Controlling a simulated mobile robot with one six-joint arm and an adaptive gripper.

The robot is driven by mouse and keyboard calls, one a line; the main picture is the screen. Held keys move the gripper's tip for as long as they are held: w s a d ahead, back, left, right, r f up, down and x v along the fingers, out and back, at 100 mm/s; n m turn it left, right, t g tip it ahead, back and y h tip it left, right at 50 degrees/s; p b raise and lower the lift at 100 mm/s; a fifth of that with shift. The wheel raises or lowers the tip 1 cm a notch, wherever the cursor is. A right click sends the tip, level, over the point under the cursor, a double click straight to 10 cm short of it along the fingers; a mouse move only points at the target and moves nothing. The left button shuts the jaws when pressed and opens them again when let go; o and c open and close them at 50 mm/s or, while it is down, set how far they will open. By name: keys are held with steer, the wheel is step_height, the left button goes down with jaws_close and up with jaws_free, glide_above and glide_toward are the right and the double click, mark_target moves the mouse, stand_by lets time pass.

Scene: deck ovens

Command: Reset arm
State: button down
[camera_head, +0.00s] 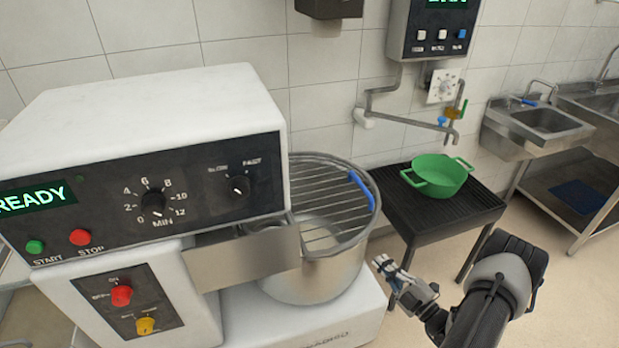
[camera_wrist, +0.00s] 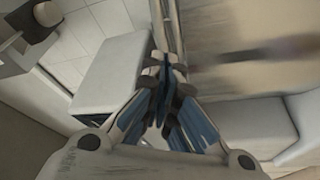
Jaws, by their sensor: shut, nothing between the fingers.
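My gripper (camera_head: 382,264) is in the lower right of the head view, in front of the mixer bowl and below the black stand. Its fingers are shut with nothing between them. The wrist view also shows the closed fingertips (camera_wrist: 162,62) meeting at the middle, with blue pads. My arm reaches in from the lower right edge of the head view. The fingers look apart from the bowl, though the exact gap is hard to tell.
A white mixer (camera_head: 130,115) with a READY display and a steel bowl (camera_head: 320,275) under a wire guard fills the left. A green pot (camera_head: 437,178) stands on a black slatted stand (camera_head: 395,205). A steel sink (camera_head: 545,122) is at right. Open floor lies at lower right.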

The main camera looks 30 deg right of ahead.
steer(key=w+a+r+n+g+y, duration=0.3)
steer(key=a+r+n+g+y, duration=0.25)
steer(key=a+r+n, duration=0.35)
steer(key=w+a+r+n+g+y, duration=0.3)
steer(key=a+r+n+g+y, duration=0.25)
steer(key=a+r+n, duration=0.45)
steer(key=s+a+r+n+g+h, duration=0.3)
steer(key=s+a+n+g, duration=0.15)
steer(key=a+n, duration=0.5)
steer(key=s+a+r+n+g+h, duration=0.3)
steer(key=s+a+n, duration=0.35)
steer(key=n, duration=0.55)
steer(key=s+r+n+t+h, duration=0.3)
steer(key=s+r+n+h, duration=0.2)
steer(key=n, duration=1.2)
steer(key=s+d+h, duration=0.1)
steer(key=s, duration=0.2)
steer(key=shift+r+n+h, duration=0.15)
steer(key=shift+n+h, duration=0.2)
steer(key=shift+h, duration=0.05)
